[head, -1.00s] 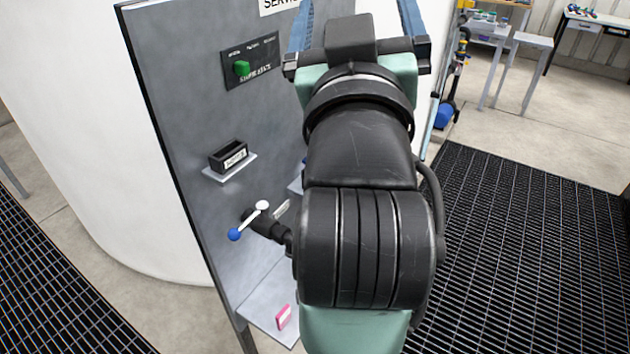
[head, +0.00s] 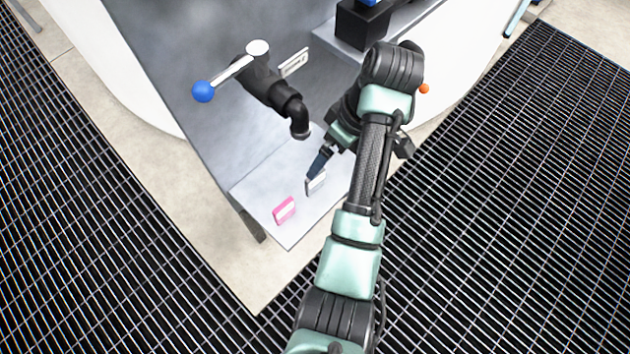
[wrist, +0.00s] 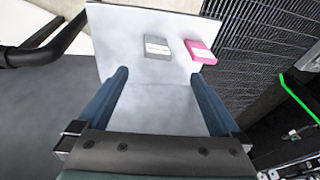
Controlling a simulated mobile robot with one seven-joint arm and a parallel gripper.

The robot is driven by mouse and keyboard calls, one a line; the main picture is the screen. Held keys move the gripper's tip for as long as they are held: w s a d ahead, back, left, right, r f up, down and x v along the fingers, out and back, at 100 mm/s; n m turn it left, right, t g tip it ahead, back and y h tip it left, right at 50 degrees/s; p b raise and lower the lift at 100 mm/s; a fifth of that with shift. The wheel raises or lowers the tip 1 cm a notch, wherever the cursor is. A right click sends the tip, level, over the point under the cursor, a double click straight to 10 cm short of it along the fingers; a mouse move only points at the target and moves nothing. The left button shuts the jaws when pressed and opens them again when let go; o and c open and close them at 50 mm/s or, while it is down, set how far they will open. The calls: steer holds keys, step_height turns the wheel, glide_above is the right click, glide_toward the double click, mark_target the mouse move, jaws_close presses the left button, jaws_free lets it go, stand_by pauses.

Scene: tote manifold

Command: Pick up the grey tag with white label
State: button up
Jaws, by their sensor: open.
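The grey tag with a white label (wrist: 157,47) stands on a light grey shelf (wrist: 115,50) in the wrist view, ahead of the fingertips and between their lines. In the head view the grey tag (head: 316,183) is beside my fingertip, partly behind it. My gripper (wrist: 160,78) is open and empty, its two blue fingers apart above the shelf. I cannot tell whether a finger touches the tag.
A pink tag (wrist: 201,52) stands to the right of the grey tag; in the head view it is nearer the front edge. A black pipe with a blue-knobbed lever (head: 203,91) juts from the panel above the shelf. Black grating (head: 500,200) lies right.

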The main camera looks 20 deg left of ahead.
steer(key=b, duration=0.4)
glide_above(316, 190)
steer(key=f, duration=1)
steer(key=shift+w+a+f, duration=0.15)
steer(key=shift+w+f, duration=0.15)
jaws_close()
